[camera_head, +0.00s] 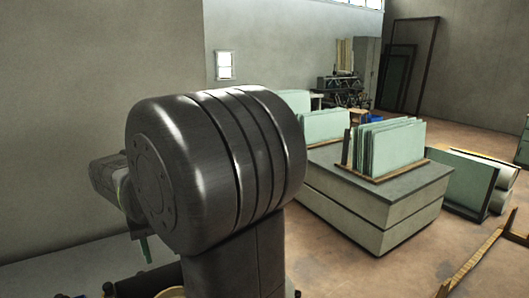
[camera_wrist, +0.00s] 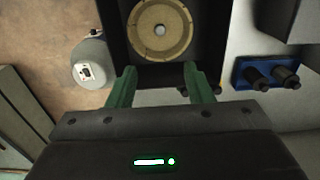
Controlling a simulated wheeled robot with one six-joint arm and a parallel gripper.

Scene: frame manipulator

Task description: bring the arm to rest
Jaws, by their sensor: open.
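My gripper (camera_wrist: 158,82) shows in the wrist view with its two green fingers spread apart. It is open, and nothing is between the fingers. Past the fingertips is a dark box-like frame with a round tan disc (camera_wrist: 160,28) that has a hole in its middle. In the head view my dark arm joint fills the left middle of the picture.
A grey-topped cabinet (camera_head: 375,212) with a rack of green panels (camera_head: 388,146) stands right of my arm. A wooden frame (camera_head: 480,258) is at the lower right. Brown floor lies between them. A blue holder (camera_wrist: 240,75) with dark cylinders is right of the fingers in the wrist view.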

